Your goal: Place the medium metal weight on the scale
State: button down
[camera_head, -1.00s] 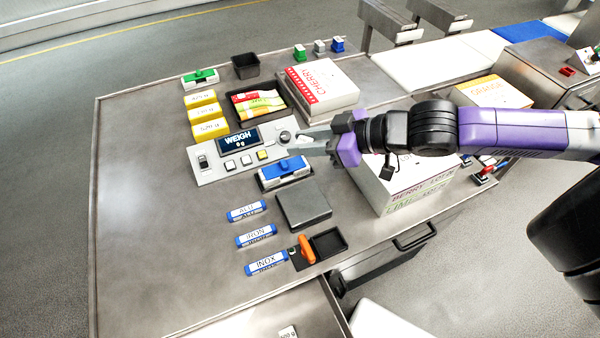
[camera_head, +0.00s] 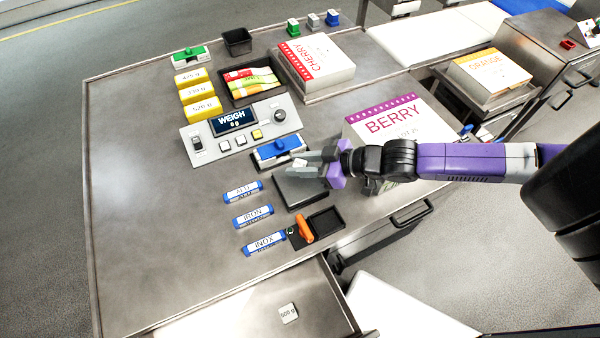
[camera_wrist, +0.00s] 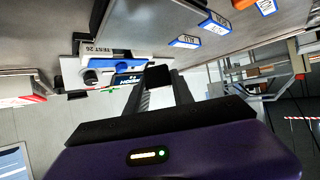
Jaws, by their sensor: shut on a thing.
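My gripper (camera_head: 304,164) is over the far edge of the dark square scale plate (camera_head: 291,195) in the head view. Its fingers are shut on a small metal weight (camera_head: 299,163) whose pale top shows at the fingertips; its marking is too small to read. In the wrist view a dark block (camera_wrist: 158,75) sits between the fingertips. I cannot tell whether the weight touches the plate. The scale display (camera_head: 234,119) reads WEIGH 0 g. Another weight marked 500 g (camera_head: 288,313) lies in the open drawer (camera_head: 240,318) at the front.
A black tray (camera_head: 325,221) with an orange-handled item (camera_head: 305,229) is in front. ALU, IRON and INOX labels (camera_head: 252,217) lie left. The BERRY box (camera_head: 386,118) stands right. The left table area is clear.

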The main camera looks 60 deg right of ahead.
aim_at(300, 180)
jog(key=shift+f, duration=2.3)
jog(key=shift+f, duration=0.15)
jog(key=c, duration=1.1)
grip_release()
